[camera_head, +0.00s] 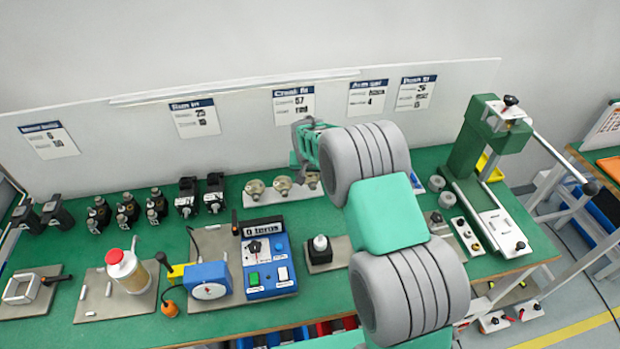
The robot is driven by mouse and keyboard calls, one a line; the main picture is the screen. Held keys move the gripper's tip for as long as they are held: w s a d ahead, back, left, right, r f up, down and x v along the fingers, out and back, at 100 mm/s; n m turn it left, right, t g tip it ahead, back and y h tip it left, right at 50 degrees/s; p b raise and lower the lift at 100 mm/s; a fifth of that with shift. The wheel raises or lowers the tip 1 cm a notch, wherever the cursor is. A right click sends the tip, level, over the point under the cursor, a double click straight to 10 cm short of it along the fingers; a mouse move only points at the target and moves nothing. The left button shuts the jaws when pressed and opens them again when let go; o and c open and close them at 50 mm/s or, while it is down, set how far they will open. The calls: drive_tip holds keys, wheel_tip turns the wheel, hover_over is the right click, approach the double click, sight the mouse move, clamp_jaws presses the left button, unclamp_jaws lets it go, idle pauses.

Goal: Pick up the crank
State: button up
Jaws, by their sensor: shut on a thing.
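My gripper (303,158) is over the back of the green bench, in front of the panel label headed "Crank fit". It is shut, with its fingertips close to a white strip (262,200) that bears a row of small brass-grey metal parts. Two of these parts (256,188) (282,185) show clearly left of the gripper, and a third (312,180) is just below it. The crank in the jaws is mostly hidden by the fingers and my arm. I cannot tell whether it is clear of the strip.
Several black parts (128,208) line the back left. A green press (470,140) stands at the right. Bare green bench shows between the fixtures.

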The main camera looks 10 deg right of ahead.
drive_tip(key=b+v, duration=0.1)
drive_tip(key=v, duration=0.3)
drive_tip(key=s+b+v, duration=0.1)
drive_tip(key=v, duration=0.3)
drive_tip(key=shift+s+d, duration=0.1)
drive_tip(key=shift+s, duration=0.15)
drive_tip(key=s+a+r, duration=0.1)
drive_tip(key=s+r, duration=0.3)
drive_tip(key=s, duration=0.3)
drive_tip(key=s+r, duration=0.4)
drive_tip(key=s, duration=0.4)
drive_tip(key=s+f+b, duration=0.1)
drive_tip(key=s+b, duration=0.1)
drive_tip(key=s+f+b, duration=0.1)
drive_tip(key=s+f, duration=0.1)
drive_tip(key=s+a+f+b, duration=0.1)
drive_tip(key=s+f+b, duration=0.1)
drive_tip(key=shift+f+b, duration=0.1)
drive_tip(key=shift+b, duration=0.2)
drive_tip(key=shift+d+f, duration=0.1)
drive_tip(key=shift+f, duration=0.1)
drive_tip(key=shift+f+b, duration=0.95)
drive_tip(key=shift+b, duration=0.1)
